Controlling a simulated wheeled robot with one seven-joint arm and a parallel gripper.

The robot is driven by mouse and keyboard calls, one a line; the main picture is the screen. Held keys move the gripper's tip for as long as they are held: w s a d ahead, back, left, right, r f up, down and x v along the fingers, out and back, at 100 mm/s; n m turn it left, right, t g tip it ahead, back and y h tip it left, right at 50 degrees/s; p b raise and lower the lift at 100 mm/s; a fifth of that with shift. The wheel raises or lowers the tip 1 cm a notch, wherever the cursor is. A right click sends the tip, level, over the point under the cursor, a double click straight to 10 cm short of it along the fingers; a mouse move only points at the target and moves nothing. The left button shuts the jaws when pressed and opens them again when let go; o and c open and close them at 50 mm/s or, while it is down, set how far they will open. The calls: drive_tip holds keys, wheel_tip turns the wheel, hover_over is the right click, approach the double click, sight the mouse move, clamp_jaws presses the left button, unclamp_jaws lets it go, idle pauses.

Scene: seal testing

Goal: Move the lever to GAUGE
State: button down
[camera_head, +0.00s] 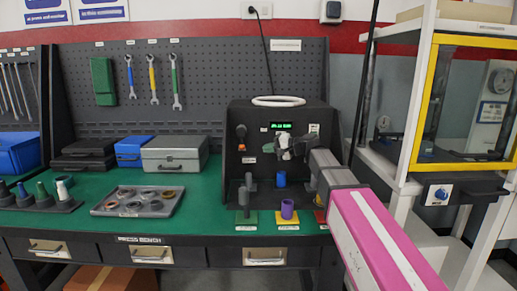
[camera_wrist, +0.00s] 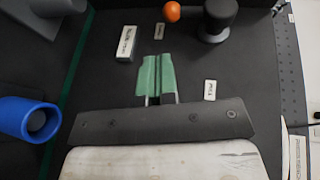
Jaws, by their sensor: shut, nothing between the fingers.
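Small white labels (camera_wrist: 127,44) lie around the lever; I cannot read which one says GAUGE.
A blue cylinder (camera_head: 281,179) stands below my gripper and shows large at left in the wrist view (camera_wrist: 28,118). A purple cup (camera_head: 287,208) and a grey post (camera_head: 245,200) stand in front. A tray of rings (camera_head: 139,202) lies left on the green bench.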

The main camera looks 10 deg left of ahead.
drive_tip(key=d, duration=0.6)
drive_tip(key=shift+s, duration=0.35)
drive_tip(key=shift+r, duration=0.1)
drive_tip(key=shift+s, duration=0.1)
